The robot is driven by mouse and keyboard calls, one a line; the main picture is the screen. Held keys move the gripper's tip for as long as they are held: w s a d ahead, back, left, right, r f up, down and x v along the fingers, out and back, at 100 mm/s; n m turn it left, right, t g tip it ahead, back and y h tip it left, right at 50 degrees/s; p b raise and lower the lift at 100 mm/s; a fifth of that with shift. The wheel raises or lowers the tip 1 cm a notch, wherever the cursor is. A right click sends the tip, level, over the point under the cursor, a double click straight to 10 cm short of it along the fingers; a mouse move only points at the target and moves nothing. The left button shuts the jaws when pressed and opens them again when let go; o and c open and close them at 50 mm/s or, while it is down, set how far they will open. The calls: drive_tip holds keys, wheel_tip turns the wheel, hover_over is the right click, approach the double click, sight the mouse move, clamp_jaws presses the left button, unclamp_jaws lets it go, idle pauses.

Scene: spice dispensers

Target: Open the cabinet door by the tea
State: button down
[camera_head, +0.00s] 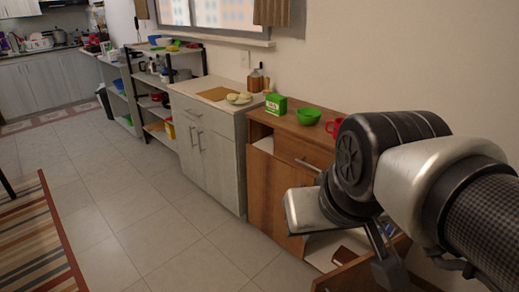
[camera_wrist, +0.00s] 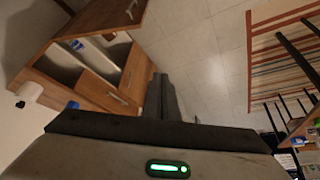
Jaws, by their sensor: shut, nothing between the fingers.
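The tea, a green box (camera_head: 276,104), stands on top of the brown wooden cabinet (camera_head: 268,195). The cabinet has a front with a metal bar handle (camera_head: 307,164) and pale open spaces at upper left and low down. In the wrist view the cabinet front (camera_wrist: 97,90) is tilted. A brown panel with a handle (camera_wrist: 95,18) stands out beside a pale open interior. I cannot tell for sure which panel is the door by the tea. My gripper (camera_wrist: 160,98) is shut and empty, in front of the cabinet. My arm hides the cabinet's right part in the head view.
A green bowl (camera_head: 308,116) and a red mug (camera_head: 335,124) stand on the cabinet top. A grey cabinet (camera_head: 212,150) adjoins it on the left. A brown edge (camera_head: 345,277) juts out low near my gripper. Tiled floor in front is clear up to a striped rug (camera_head: 38,240).

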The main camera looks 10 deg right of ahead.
drive_tip(key=w+d+f+n+g+h, duration=0.15)
drive_tip(key=w+d+g, duration=0.25)
drive_tip(key=w, duration=0.8)
drive_tip(key=w+d+f+g, duration=0.35)
drive_tip(key=w+f, duration=0.55)
drive_tip(key=f, duration=0.3)
drive_tip(key=w+d+f+n+g, duration=0.1)
drive_tip(key=w+d+f, duration=0.15)
drive_tip(key=f, duration=0.55)
drive_tip(key=w+d+f+n+g, duration=0.1)
drive_tip(key=d+f, duration=0.2)
drive_tip(key=f, duration=0.5)
drive_tip(key=s+d+f+b, duration=0.2)
drive_tip(key=s+f+b, duration=0.1)
drive_tip(key=s+f, duration=0.4)
wheel_tip(320, 180, down, 2)
drive_tip(key=shift+f+b, duration=0.2)
drive_tip(key=shift+b, duration=0.1)
drive_tip(key=shift+s, duration=0.1)
